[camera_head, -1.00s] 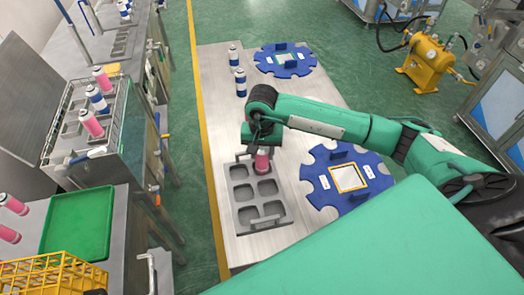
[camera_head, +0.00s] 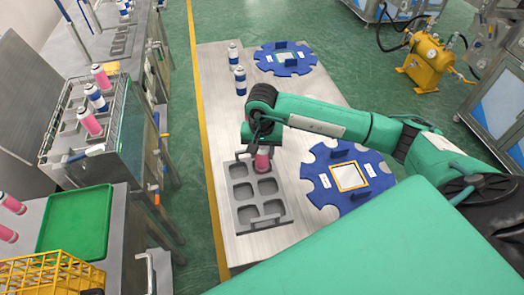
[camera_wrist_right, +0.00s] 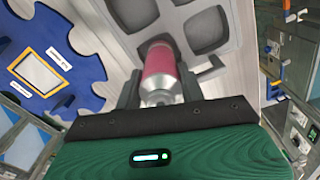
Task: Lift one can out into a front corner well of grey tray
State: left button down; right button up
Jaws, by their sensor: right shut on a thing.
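A pink can (camera_head: 262,161) with a silver end is at the far right well of the grey tray (camera_head: 254,190) in the head view. My right gripper (camera_head: 260,148) is shut on it from above. In the wrist view the pink can (camera_wrist_right: 160,68) sits between the two dark fingers of the right gripper (camera_wrist_right: 160,92). Whether the can's base rests in the well or hangs just above it I cannot tell. The other tray wells look empty. My left gripper is not in view.
A blue notched plate (camera_head: 318,190) lies right of the tray, another blue plate (camera_head: 268,63) at the table's far end. Two blue-and-white cans (camera_head: 240,82) stand near the far left edge. A rack (camera_head: 70,142) with several cans and a green tray (camera_head: 75,222) are at left.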

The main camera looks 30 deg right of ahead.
jog(key=shift+s+f, duration=0.1)
jog(key=shift+f, duration=0.1)
jog(key=o, duration=1.3)
jog(key=shift+r, duration=0.1)
notch_tip(320, 180, up, 12)
jog(key=b, duration=0.3)
jog(key=shift+r+b, duration=0.15)
jog(key=shift+b, duration=0.2)
jog(key=shift+r, duration=0.65)
jog(key=shift+f, duration=0.1)
